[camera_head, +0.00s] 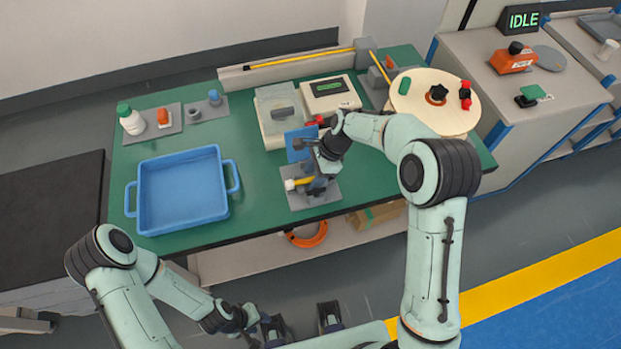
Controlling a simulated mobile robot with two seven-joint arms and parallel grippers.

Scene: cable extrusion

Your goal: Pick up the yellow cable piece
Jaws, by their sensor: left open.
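A short yellow cable piece (304,181) with a white end lies on a grey fixture plate (300,201) at the front edge of the green table. A long yellow cable (300,59) runs along the grey rail at the back. My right gripper (320,168) is just above and beside the short piece, at the fixture and in front of a blue panel (297,153). Its fingers blend with dark fixture parts, so I cannot tell whether they are open or touch the piece. My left gripper (302,322) is open and empty, low in front of the table.
A blue tray (182,228) stands empty on the left of the table (255,185). A scale-like device (331,93) and a clear-lidded box (281,112) stand behind the fixture. A round board (425,118) is at the right. Green tabletop is bare between tray and fixture.

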